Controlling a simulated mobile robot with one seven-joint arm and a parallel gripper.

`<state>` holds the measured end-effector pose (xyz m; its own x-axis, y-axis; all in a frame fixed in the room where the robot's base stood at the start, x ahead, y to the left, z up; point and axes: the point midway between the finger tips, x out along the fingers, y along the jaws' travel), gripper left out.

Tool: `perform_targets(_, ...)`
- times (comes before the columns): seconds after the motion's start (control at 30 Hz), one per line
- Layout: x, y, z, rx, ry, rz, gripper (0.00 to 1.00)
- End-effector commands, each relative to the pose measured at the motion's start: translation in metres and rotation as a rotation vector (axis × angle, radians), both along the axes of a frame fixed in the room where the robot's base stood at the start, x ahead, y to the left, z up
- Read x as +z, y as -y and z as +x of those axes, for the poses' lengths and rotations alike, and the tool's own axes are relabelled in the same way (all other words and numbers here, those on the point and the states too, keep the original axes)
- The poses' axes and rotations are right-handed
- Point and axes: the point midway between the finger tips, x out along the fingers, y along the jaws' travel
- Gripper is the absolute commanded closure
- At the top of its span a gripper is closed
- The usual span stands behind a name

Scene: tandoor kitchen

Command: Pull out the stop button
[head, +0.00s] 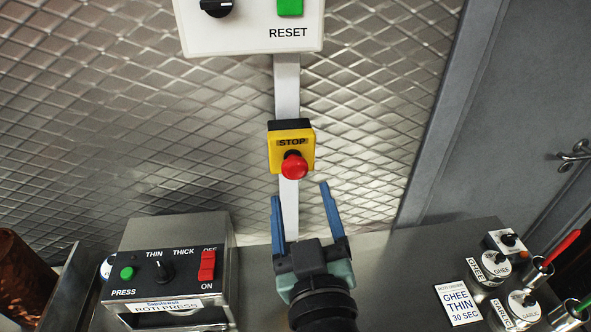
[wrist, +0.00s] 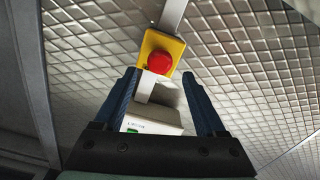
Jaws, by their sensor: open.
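The stop button (head: 294,166) is a red mushroom knob on a yellow box (head: 276,153) marked STOP, fixed to a white vertical strip on the wall. It also shows in the wrist view (wrist: 159,63), beyond the fingertips and near the middle. My gripper (head: 300,192) has two blue fingers, spread open with nothing between them. In the head view it is just below the button, pointing up toward it. In the wrist view the gripper (wrist: 161,74) has its fingers on either side of the line to the button. The fingers do not appear to touch the knob.
A white RESET panel (head: 240,38) with a black knob and green button is above. A roti press control box (head: 170,262) stands at lower left. Ghee and garlic jars (head: 490,270) and a label card (head: 459,302) are at lower right. A grey door (head: 515,130) is at right.

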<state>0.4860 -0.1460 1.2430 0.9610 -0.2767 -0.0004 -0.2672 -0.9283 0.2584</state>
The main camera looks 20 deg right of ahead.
Motion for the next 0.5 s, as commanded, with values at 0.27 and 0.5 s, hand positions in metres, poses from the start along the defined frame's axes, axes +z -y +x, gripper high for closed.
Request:
perform_targets(0.27, 0.003, 0.013, 0.047, 0.0, 0.001, 0.0, 0.27)
perform_targets(0.5, 0.001, 0.018, 0.065, 0.0, 0.0, 0.0, 0.27)
